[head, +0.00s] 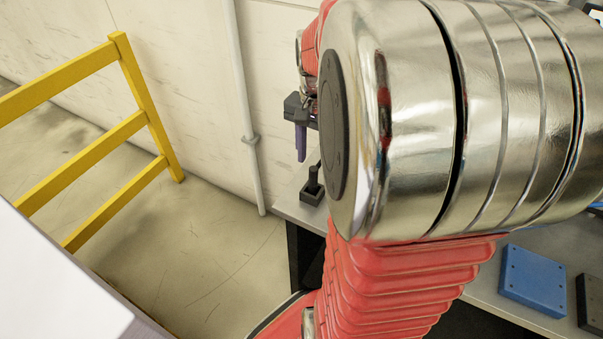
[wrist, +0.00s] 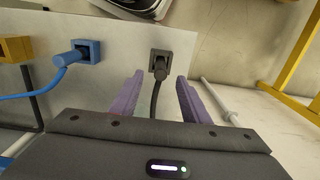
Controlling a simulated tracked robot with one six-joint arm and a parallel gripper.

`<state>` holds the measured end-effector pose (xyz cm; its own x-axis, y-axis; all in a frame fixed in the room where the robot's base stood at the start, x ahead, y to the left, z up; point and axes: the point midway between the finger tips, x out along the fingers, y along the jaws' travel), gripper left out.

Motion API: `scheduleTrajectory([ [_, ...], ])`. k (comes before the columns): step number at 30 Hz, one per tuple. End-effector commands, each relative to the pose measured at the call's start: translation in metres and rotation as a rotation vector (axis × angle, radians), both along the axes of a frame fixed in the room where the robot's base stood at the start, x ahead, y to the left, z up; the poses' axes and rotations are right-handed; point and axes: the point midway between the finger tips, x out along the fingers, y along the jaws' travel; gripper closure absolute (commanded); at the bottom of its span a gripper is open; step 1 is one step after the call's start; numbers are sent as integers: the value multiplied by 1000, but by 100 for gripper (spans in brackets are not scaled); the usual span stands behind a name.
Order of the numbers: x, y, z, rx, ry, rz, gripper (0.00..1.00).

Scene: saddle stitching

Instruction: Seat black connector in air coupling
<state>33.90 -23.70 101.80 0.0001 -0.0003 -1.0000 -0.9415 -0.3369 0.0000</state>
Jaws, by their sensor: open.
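The black connector (wrist: 160,70) shows in the wrist view with a dark cable trailing toward my gripper. Its head is at a dark block, the likely air coupling (wrist: 178,43), on the grey tabletop. I cannot tell how deeply it sits there. In the head view a small black upright piece on a dark base (head: 313,186) stands at the table edge, below my gripper. My gripper (wrist: 160,76) has two purple fingers, open and apart, with the connector in line with the gap between them. In the head view one purple finger (head: 301,142) shows; my arm hides the rest.
In the wrist view, a blue connector (wrist: 75,56) with a blue cable is at a blue block (wrist: 92,47), beside a yellow block (wrist: 15,50). A yellow railing (head: 150,105) and a white pipe (head: 243,100) stand left of the table. A blue plate (head: 533,279) lies at right.

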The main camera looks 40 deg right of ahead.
Motion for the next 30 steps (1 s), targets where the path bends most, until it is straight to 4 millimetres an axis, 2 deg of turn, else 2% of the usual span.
scheduleTrajectory([
  [8, 0, 0, -1, 1, 0, 0, 58],
  [11, 0, 0, -8, 1, 3, 0, 58],
  [21, -1, 1, -48, 2, 2, -1, 58],
  [30, 0, 0, -52, 0, 0, -1, 58],
])
